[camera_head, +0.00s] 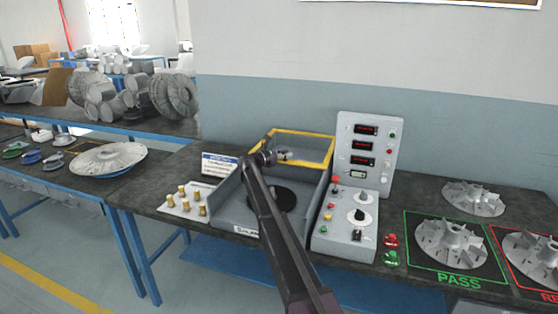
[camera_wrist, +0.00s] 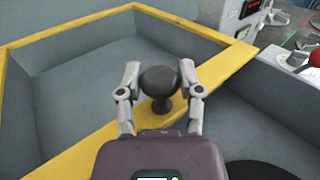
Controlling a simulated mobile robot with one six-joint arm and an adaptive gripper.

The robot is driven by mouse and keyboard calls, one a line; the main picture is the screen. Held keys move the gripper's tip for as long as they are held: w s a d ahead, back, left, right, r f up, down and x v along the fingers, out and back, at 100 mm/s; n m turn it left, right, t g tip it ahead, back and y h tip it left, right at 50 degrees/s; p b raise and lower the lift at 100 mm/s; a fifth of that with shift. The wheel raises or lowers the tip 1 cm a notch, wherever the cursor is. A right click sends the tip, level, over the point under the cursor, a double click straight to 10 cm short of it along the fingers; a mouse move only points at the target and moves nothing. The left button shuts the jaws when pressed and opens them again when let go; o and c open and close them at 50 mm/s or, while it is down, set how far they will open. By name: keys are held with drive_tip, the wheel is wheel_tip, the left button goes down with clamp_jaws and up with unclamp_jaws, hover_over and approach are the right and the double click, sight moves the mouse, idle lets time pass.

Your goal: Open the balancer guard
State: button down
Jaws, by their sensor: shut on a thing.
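The balancer guard (camera_head: 304,132) is a yellow-edged frame with a see-through panel.
A black disc (camera_head: 284,198) lies in the box. A control panel (camera_head: 362,150) stands to the right. A tray of brass weights (camera_head: 184,200) is at the left. Impellers (camera_head: 451,243) sit on the PASS and red-marked areas at the right.

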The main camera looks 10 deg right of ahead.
drive_tip(key=shift+w+d, duration=0.3)
drive_tip(key=shift+c, duration=1.2)
unclamp_jaws()
drive_tip(key=shift+a, duration=0.15)
drive_tip(key=v, duration=1.1)
drive_tip(key=shift+s+a, duration=0.2)
drive_tip(key=shift+a, duration=0.15)
